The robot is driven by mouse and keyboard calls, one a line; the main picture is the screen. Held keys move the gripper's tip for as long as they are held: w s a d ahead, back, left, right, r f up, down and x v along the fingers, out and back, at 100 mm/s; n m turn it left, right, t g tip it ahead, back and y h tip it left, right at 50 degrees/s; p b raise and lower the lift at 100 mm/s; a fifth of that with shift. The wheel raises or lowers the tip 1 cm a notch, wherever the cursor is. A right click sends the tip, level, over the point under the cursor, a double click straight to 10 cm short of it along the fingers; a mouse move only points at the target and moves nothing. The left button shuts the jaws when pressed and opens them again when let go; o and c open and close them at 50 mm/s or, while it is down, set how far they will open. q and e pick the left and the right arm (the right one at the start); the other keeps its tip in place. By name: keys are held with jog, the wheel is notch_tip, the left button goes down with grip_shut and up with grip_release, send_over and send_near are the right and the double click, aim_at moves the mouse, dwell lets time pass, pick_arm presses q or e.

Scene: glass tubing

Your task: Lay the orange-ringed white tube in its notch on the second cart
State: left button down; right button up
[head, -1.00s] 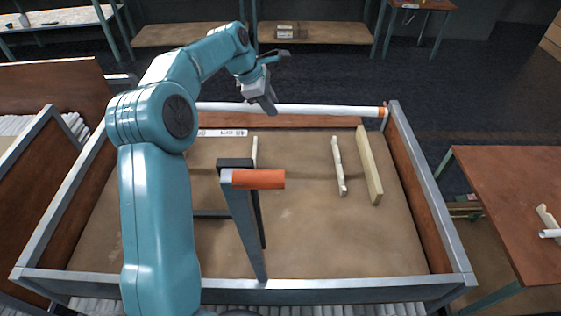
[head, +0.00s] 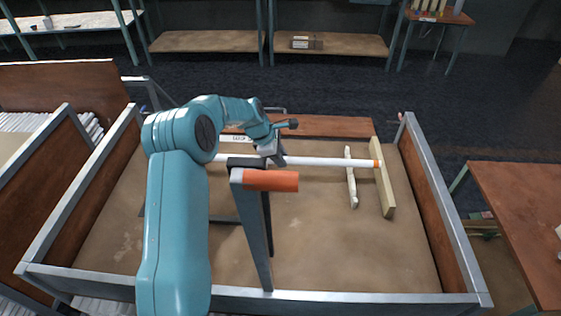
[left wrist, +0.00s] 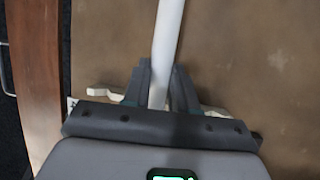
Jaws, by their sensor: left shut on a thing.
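The white tube (head: 325,161) with an orange ring (head: 377,164) near its right end lies crosswise over the cart bed (head: 310,235) in the head view. My left gripper (head: 277,158) is shut on the tube left of its middle. In the left wrist view the tube (left wrist: 168,35) runs up from between the fingers (left wrist: 158,88). The tube's right part is over a notched cream support (head: 351,180), and its ringed end is at the pale wooden board (head: 384,185). I cannot tell whether it rests in a notch. My right gripper is not in view.
Metal-framed walls (head: 440,215) enclose the cart. A brown table (head: 520,215) stands to the right. The bed's front part is clear.

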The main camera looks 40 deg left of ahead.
pick_arm(q)
jog(key=shift+f, duration=1.05)
jog(key=shift+f+b, duration=0.35)
jog(key=shift+f, duration=0.25)
jog(key=c, duration=0.9)
grip_release()
jog(key=shift+r, duration=0.1)
jog(key=v, duration=1.3)
jog(key=shift+w+d+p, duration=0.15)
jog(key=shift+p, duration=0.25)
jog(key=shift+r, duration=0.15)
